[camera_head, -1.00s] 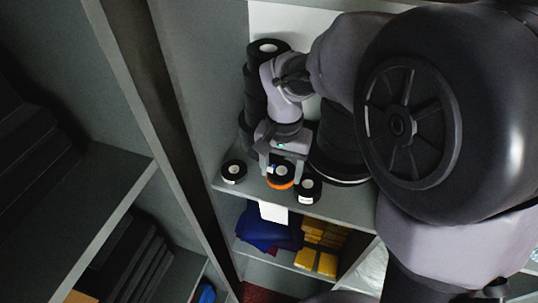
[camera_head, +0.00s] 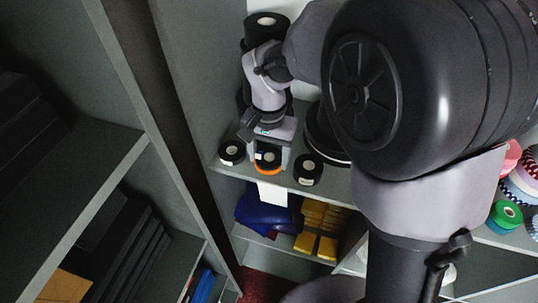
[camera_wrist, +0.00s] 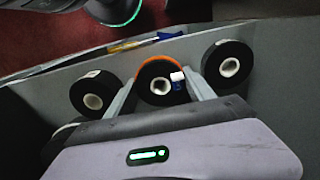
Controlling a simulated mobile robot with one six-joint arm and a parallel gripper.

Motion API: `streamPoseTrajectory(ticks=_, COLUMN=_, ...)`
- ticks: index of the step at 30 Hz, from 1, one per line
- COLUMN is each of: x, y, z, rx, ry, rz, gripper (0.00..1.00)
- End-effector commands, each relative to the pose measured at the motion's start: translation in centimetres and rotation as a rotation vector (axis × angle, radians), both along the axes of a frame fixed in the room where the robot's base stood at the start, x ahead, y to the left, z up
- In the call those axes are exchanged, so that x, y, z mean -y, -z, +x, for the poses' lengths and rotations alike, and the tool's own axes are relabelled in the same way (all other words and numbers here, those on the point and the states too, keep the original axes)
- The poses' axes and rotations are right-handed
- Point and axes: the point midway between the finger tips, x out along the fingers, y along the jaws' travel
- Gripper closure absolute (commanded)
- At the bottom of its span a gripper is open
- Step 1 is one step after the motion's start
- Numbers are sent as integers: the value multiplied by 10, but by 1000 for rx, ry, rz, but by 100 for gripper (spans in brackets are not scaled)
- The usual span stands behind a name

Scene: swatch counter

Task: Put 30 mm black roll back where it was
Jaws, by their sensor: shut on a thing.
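A black roll with a white core (camera_head: 267,157) is between the two fingers of my gripper (camera_head: 268,162), which is shut on it at the shelf's front. An orange band shows along the roll's front side, and a small white and blue label is on it. The same roll (camera_wrist: 158,86) is between the fingers in the wrist view. One black roll (camera_head: 231,152) stands to its left and another (camera_head: 308,169) to its right, both apart from it. Roll widths cannot be read. Whether the held roll touches the shelf I cannot tell.
A tall stack of black rolls (camera_head: 267,28) stands behind my gripper, and larger black rolls (camera_head: 314,135) stand behind right. A white tag (camera_head: 272,195) is on the shelf's front edge. Blue and yellow packs (camera_head: 316,228) lie below. Coloured rolls (camera_head: 506,213) are far right.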

Motion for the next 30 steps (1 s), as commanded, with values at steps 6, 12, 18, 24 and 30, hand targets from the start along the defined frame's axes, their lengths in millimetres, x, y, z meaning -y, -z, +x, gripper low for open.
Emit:
streamPoseTrajectory(ticks=6, x=0, y=0, z=0, rx=0, ry=0, rz=0, gripper=16)
streamPoseTrajectory(ticks=12, x=0, y=-1, z=0, rx=0, ry=0, rz=0, gripper=16)
streamPoseTrajectory(ticks=18, x=0, y=-40, z=1, rx=3, ry=1, rz=1, gripper=16)
streamPoseTrajectory(ticks=24, x=0, y=-74, z=0, rx=0, ry=1, rz=1, gripper=16)
streamPoseTrajectory(ticks=30, x=0, y=-78, z=0, rx=0, ry=0, rz=0, gripper=16)
